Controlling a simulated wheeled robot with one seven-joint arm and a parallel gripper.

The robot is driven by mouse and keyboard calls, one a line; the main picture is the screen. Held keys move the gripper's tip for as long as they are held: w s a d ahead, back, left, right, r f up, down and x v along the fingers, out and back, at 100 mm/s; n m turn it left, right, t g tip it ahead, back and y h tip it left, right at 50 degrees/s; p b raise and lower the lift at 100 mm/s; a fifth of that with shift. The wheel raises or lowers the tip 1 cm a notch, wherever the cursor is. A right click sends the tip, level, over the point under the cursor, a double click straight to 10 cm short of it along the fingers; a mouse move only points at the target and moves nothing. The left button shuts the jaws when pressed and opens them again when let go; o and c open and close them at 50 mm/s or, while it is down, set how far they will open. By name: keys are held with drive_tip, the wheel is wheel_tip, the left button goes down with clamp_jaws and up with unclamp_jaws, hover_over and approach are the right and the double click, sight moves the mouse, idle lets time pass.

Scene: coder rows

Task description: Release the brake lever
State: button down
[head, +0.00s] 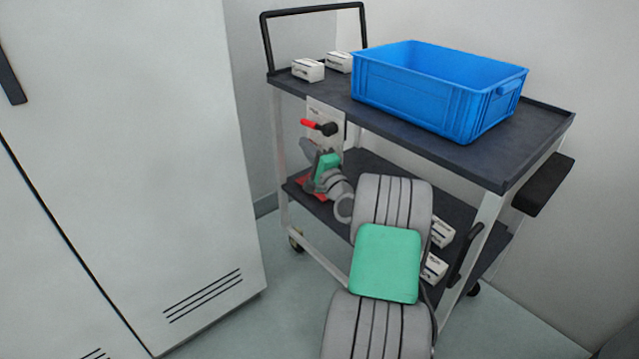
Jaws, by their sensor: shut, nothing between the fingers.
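The brake lever (312,123) has a red grip at its left and a black round part at its right. It lies nearly level on a white plate (338,115) at the near left post of the cart. My gripper (307,148) is just below the lever, in front of the plate's lower part. It is shut and empty. I cannot tell whether its tips touch the lever. My wrist hides the bottom of the plate.
The dark grey cart (400,125) carries a blue crate (420,95) and two small white boxes (308,70) on top. More white boxes (434,268) and a red item (308,187) lie on the lower shelf. A tall white cabinet (130,150) stands left.

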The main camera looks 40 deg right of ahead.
drive_tip(key=s+a+f+p, duration=0.1)
drive_tip(key=s+f, duration=0.3)
drive_tip(key=f, duration=0.5)
drive_tip(key=shift+a+f, duration=0.35)
drive_tip(key=shift+a, duration=0.1)
